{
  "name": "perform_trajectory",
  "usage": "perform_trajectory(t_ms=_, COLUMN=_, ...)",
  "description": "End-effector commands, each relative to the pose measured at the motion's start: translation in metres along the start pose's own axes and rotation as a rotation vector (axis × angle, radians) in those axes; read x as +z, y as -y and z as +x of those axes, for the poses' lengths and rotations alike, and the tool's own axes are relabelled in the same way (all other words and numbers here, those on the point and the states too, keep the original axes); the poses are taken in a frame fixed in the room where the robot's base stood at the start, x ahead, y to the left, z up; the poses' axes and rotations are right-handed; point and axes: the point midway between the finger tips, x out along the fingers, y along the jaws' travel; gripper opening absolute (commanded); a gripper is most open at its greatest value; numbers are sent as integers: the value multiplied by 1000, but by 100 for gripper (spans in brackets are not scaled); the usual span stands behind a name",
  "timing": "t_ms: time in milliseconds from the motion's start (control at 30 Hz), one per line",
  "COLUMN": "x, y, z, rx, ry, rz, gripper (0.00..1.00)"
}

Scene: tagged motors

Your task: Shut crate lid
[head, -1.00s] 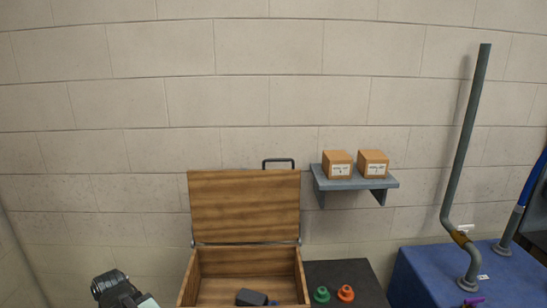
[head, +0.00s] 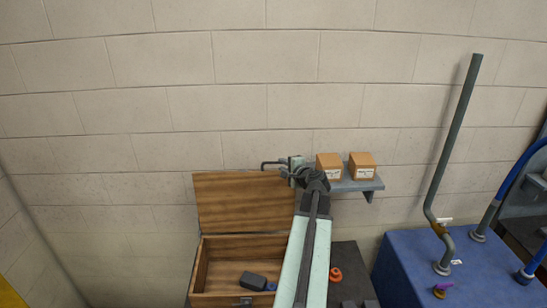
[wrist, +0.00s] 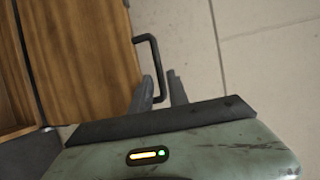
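The wooden crate (head: 215,298) stands open at the bottom centre of the head view. Its lid (head: 240,205) is raised against the wall side, with a dark handle (head: 270,163) at its upper right edge. My gripper (head: 291,172) is at the right part of that handle, at the end of my outstretched arm. In the wrist view the handle (wrist: 158,62) reaches between the two fingers of my gripper (wrist: 162,88), which stand apart. I cannot tell whether either finger touches the bar. A dark motor (head: 253,281) lies in the crate.
Two small boxes (head: 329,167) (head: 362,166) sit on a wall shelf (head: 362,185) just right of my gripper. An orange part (head: 335,275) is on a dark surface right of the crate. A blue block (head: 420,265) with a tall grey pipe (head: 460,130) stands at the right.

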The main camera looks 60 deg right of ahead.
Motion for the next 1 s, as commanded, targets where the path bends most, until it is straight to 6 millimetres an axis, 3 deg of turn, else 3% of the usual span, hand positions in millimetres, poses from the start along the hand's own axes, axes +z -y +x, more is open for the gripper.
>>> perform_trajectory(t_ms=267, x=0, y=-2, z=17, rx=2, ry=3, rz=-2, gripper=21)
perform_trajectory(t_ms=600, x=2, y=-3, z=76, rx=3, ry=5, rz=-4, gripper=21)
perform_trajectory(t_ms=867, x=3, y=-1, z=79, rx=3, ry=4, rz=-4, gripper=21)
perform_trajectory(t_ms=967, x=3, y=-1, z=79, rx=3, ry=4, rz=-4, gripper=0)
perform_trajectory(t_ms=1000, x=3, y=-1, z=79, rx=3, ry=4, rz=-5, gripper=0)
